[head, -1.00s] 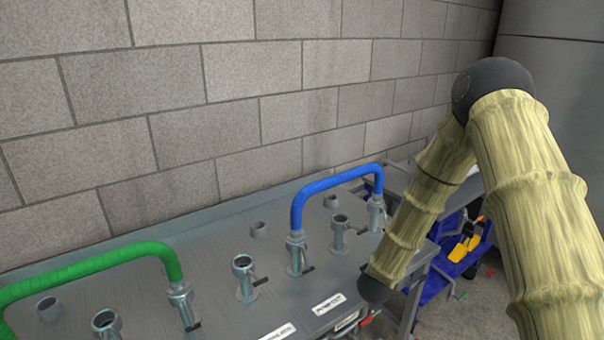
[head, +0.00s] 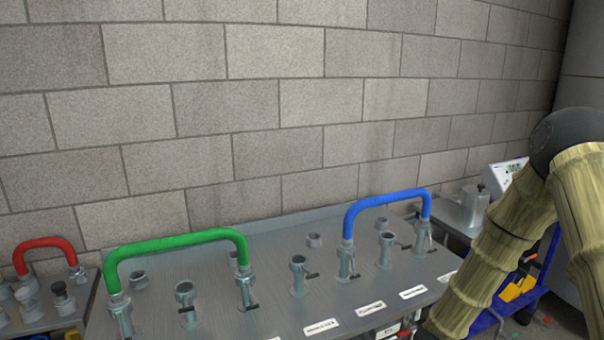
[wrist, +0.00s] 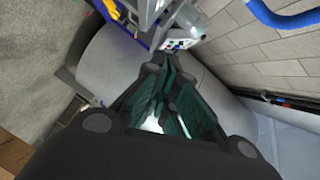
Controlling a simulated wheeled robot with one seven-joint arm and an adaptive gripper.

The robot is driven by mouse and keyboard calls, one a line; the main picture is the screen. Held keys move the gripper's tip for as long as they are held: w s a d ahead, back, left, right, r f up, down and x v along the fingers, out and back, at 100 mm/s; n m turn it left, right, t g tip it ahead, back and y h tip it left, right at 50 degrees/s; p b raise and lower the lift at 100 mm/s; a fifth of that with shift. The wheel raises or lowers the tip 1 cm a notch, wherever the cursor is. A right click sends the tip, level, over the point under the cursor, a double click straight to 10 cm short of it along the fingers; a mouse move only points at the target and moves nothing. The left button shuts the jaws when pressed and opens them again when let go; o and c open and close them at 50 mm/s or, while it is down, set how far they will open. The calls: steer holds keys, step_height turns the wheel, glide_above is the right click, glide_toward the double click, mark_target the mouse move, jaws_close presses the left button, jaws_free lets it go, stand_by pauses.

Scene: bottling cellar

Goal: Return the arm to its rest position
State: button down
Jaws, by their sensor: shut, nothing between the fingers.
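My arm (head: 505,245) shows at the right edge of the head view, bent at a dark joint, with its lower link running down past the bottom edge. My gripper is outside the head view. In the wrist view my gripper (wrist: 168,108) is shut and empty, its dark green fingers close together. Behind the fingers are a rounded grey surface and the floor; nothing touches the fingertips that I can see.
A steel panel (head: 270,258) with upright pipe stubs carries a green hose (head: 175,240) and a blue hose (head: 388,206). A red hose (head: 45,243) stands at far left. A blue cart (head: 545,268) is behind my arm. A block wall (head: 300,100) closes the back.

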steer(key=s+a+f+n+g+y, duration=0.1)
steer(key=s+a+f+n+y, duration=0.3)
steer(key=f, duration=0.3)
steer(key=s+a+f+n+g+y, duration=0.1)
steer(key=s+a+f+n+g, duration=0.1)
steer(key=s+a+f+n, duration=0.4)
steer(key=s+a+f+n+g+y, duration=0.1)
steer(key=s+a+f+n+y, duration=0.15)
steer(key=s+f, duration=0.5)
steer(key=s+a+f+n+g+y, duration=0.1)
steer(key=s+a+f+n+g, duration=0.1)
steer(key=s, duration=0.6)
steer(key=s+a+f+n+g+y, duration=0.1)
steer(key=s+a+f+n+g, duration=0.2)
steer(key=s, duration=0.6)
steer(key=s+a+f+n+g+y, duration=0.1)
steer(key=s+a+f+n+g, duration=0.1)
steer(key=s, duration=0.7)
step_height(320, 180, down, 2)
steer(key=shift+s+a+f+n+g, duration=0.2)
steer(key=shift+a+n+g, duration=0.25)
steer(key=shift+n, duration=0.6)
steer(key=shift+w+a, duration=0.1)
steer(key=shift+a, duration=0.05)
